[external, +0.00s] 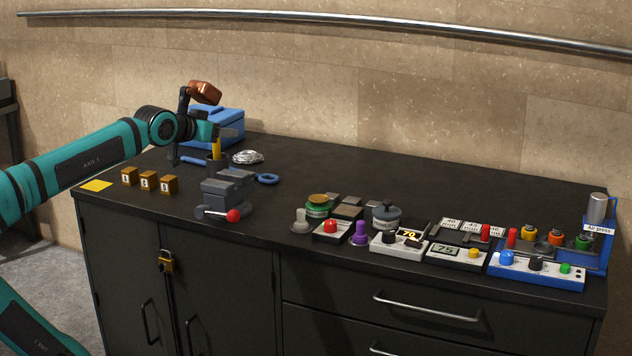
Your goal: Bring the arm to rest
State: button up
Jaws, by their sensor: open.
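My arm reaches in from the left in the external view, over the left end of the dark workbench top (330,170).
Numbered brass blocks (148,181) and a yellow square (96,185) lie at the left front. A grey clamp with a red knob (232,215) stands right of them. Control boxes (456,253) and an air press (597,235) fill the right. The back middle is clear.

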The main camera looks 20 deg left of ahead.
jog(key=s+a+f+n+t+y, duration=0.2)
jog(key=s+a+f+t+y, duration=0.1)
jog(key=s+a+f, duration=0.4)
jog(key=s+a, duration=0.2)
jog(key=s, duration=0.2)
jog(key=shift+s+a+f+n, duration=0.25)
jog(key=shift+s+f+n, duration=0.05)
jog(key=shift+s+f, duration=0.1)
dwell(1.7)
